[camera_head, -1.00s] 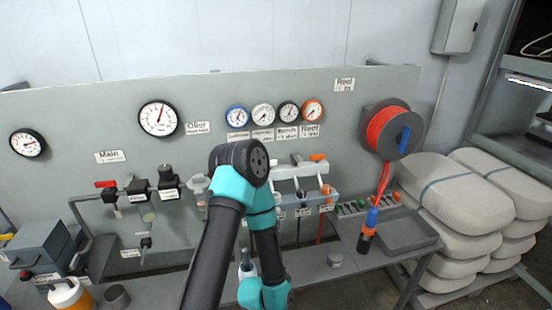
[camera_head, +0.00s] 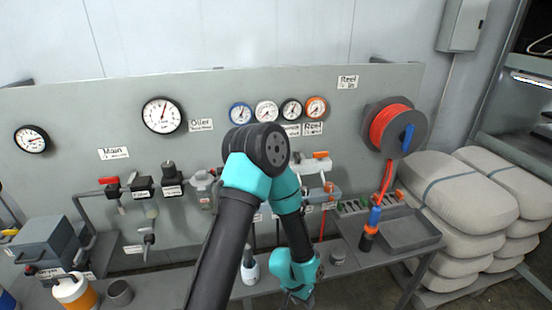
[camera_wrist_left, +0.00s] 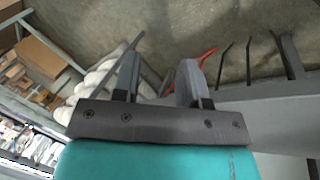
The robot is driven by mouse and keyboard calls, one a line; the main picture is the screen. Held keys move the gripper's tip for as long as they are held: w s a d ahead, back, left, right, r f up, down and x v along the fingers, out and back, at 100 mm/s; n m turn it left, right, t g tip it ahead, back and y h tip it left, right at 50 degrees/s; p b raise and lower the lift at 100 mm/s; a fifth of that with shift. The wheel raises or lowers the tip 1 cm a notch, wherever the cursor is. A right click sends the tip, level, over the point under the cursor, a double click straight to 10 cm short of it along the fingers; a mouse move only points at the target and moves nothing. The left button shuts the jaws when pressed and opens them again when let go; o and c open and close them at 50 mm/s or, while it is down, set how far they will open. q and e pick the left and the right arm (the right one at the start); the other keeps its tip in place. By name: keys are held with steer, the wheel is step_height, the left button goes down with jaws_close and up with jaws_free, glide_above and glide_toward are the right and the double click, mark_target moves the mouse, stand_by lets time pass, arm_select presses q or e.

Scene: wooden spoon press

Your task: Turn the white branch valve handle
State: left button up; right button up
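A white manifold (camera_head: 312,166) is on the panel, partly behind my left arm. An orange handle (camera_head: 320,154) sits at its top right. I cannot make out the white branch valve handle for certain; my arm covers the manifold's left part. My left gripper is low in the head view, below the teal wrist, and its fingers are not clear there. In the left wrist view its two fingers (camera_wrist_left: 158,80) stand apart with nothing between them, facing the floor and the bags. My right gripper is not in view.
A reel with red hose (camera_head: 394,128) is right of the manifold. Several pale bags (camera_head: 455,195) are stacked at the right. Gauges (camera_head: 266,112) line the panel above.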

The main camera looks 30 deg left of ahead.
arm_select(q)
steer(key=w+d+r+m+y, duration=0.1)
steer(key=w+r+m, duration=0.5)
steer(key=w+r, duration=1.4)
steer(key=w+a+r+m+y, duration=0.1)
steer(key=w+a+r, duration=0.25)
steer(key=r, duration=0.35)
steer(key=w+a+r+m, duration=0.1)
steer(key=w+a+r, duration=0.25)
steer(key=r, duration=0.25)
steer(key=s+a+r+y, duration=0.1)
steer(key=a+r, duration=0.7)
steer(key=a, duration=0.2)
steer(key=s+a+r+y, duration=0.1)
steer(key=s+a+r, duration=0.1)
steer(key=a+r, duration=0.6)
steer(key=a, duration=0.3)
steer(key=shift+a+r+g, duration=0.25)
steer(key=shift+r+g, duration=0.15)
step_height(320, 180, down, 17)
steer(key=shift+f, duration=0.2)
steer(key=shift+c, duration=0.2)
